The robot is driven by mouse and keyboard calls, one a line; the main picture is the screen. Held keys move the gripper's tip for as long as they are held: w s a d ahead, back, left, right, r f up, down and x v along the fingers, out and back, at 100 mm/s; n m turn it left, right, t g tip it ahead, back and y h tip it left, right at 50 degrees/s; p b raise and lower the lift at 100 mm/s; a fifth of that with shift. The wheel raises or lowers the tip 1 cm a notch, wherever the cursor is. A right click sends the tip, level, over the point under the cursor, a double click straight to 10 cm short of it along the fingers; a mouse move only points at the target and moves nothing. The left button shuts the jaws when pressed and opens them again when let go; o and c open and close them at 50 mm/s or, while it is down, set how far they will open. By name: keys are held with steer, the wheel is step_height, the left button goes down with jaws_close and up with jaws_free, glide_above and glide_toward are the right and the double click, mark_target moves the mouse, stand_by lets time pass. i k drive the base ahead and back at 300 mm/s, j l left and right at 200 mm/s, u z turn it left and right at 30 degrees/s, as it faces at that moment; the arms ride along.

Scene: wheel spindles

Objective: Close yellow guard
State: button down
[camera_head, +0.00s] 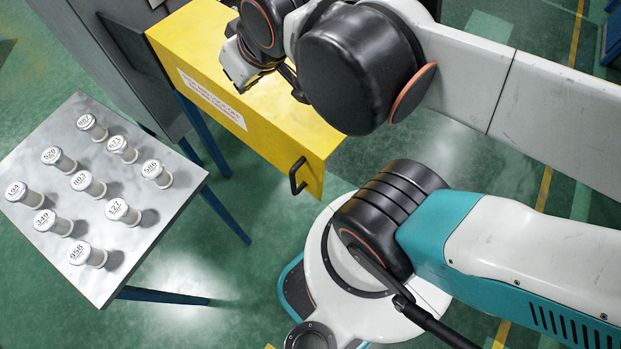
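The yellow guard (278,131) is a long box-like cover at the top centre, with a white label (212,99) on its side and a black handle (297,177) at its near end. It stands out from a grey machine housing (130,62). My gripper (236,78) is at the guard's upper side, partly in front of it, away from the handle. My arm's dark joints hide part of the guard's top. The fingers are small and partly hidden, so I cannot tell whether they touch the guard or are open.
A metal table (150,215) at the left holds several numbered white-capped spindles (88,184) in rows. Blue legs (200,130) stand under the guard. Green floor (240,290) is clear between the table and my base.

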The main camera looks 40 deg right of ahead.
mark_target(289, 133)
steer(key=k+z, duration=0.1)
steer(key=k, duration=0.9)
